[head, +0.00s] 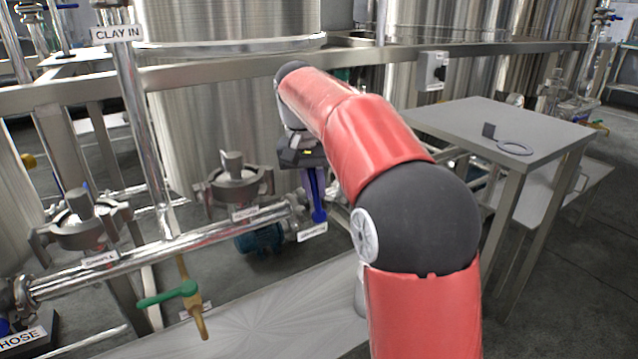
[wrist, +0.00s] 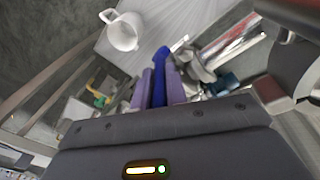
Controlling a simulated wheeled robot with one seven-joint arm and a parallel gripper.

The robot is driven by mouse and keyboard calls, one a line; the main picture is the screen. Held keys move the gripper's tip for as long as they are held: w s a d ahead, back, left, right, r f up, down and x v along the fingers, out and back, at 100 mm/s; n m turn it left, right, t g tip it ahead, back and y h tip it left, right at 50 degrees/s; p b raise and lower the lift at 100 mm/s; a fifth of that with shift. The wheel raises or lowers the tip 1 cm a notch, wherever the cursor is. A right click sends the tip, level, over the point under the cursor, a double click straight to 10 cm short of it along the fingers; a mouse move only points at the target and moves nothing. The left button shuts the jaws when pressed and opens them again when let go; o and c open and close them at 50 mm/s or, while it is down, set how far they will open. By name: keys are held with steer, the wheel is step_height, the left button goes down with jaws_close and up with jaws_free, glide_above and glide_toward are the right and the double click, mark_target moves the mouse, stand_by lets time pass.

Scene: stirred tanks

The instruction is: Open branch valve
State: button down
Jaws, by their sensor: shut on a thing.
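A blue valve lever (head: 319,213) hangs roughly downward at the right end of the steel pipe, by a small label too small to read. My gripper (head: 311,182) is at this lever, reaching down from above. In the wrist view, its two purple fingers (wrist: 158,88) are shut on the blue lever (wrist: 160,62), whose rounded end sticks out past the fingertips. The valve body (wrist: 196,68) is partly visible beside them. Whether this is the branch valve cannot be read from the label.
A green-handled valve (head: 168,295) sits on a brass spout at left. Clamped fittings (head: 236,184) stand on the pipe. A white mug (wrist: 123,32) stands on the low bench (head: 275,315). A side table (head: 470,117) is at right. A rail (head: 215,69) crosses before the tanks.

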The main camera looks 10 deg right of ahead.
steer(key=shift+s+a+f+h, duration=0.1)
steer(key=shift+s+a+h, duration=0.05)
steer(key=shift+a+h, duration=0.4)
steer(key=shift+d, duration=0.1)
steer(key=c, duration=1.4)
jaws_free()
steer(key=p+v, duration=0.1)
steer(key=v, duration=0.6)
steer(key=shift+r+p, duration=0.35)
steer(key=shift+s, duration=0.1)
steer(key=shift+c, duration=0.5)
